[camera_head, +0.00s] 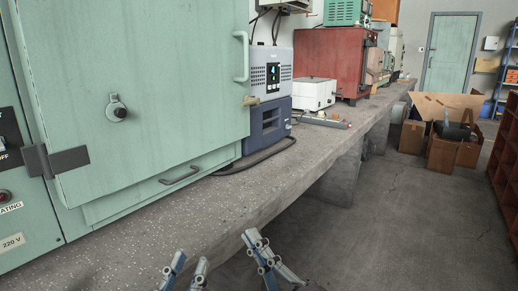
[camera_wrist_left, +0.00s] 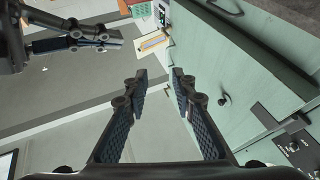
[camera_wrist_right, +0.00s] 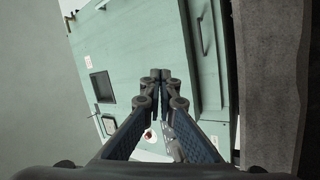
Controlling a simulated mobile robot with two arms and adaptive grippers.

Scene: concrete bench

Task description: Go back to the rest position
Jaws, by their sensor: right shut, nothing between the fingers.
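My left gripper (camera_head: 185,272) shows at the bottom of the head view, in front of the bench edge. In the left wrist view (camera_wrist_left: 160,73) its two fingers stand apart with nothing between them. My right gripper (camera_head: 254,241) is to the right of it in the head view. In the right wrist view (camera_wrist_right: 160,76) its fingertips meet, with nothing held. The right gripper also shows at the upper left of the left wrist view (camera_wrist_left: 112,40). Neither gripper appears to touch anything.
A large green cabinet (camera_head: 165,60) stands on the concrete bench (camera_head: 225,208) at the left. Behind it are a grey-blue device (camera_head: 266,85), a white box (camera_head: 314,94) and a red cabinet (camera_head: 335,58). The floor (camera_head: 400,225) right of the bench is clear; cardboard boxes (camera_head: 443,155) stand farther back.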

